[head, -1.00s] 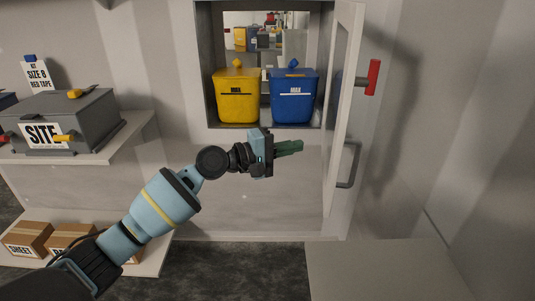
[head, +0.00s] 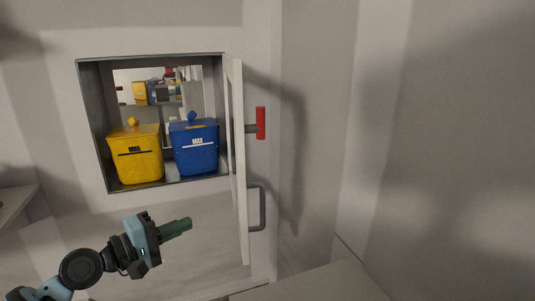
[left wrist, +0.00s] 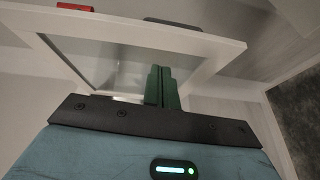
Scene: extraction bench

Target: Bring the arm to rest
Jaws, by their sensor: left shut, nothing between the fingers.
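My left gripper (head: 176,229) is at the lower left of the head view, with its green fingers shut and nothing between them. It is in front of the wall, below the hatch opening and left of the open hatch door (head: 238,165). The left wrist view shows the same shut green fingers (left wrist: 160,88) with the pale-framed door beyond them. I cannot tell whether they touch the door; they look apart from it in the head view. My right gripper is not in view.
A yellow bin (head: 136,155) and a blue bin (head: 194,148) stand side by side in the hatch. The door has a grey handle (head: 262,208), and a red-gripped lever (head: 261,123) is near it. A pale surface (head: 315,284) lies at the lower right.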

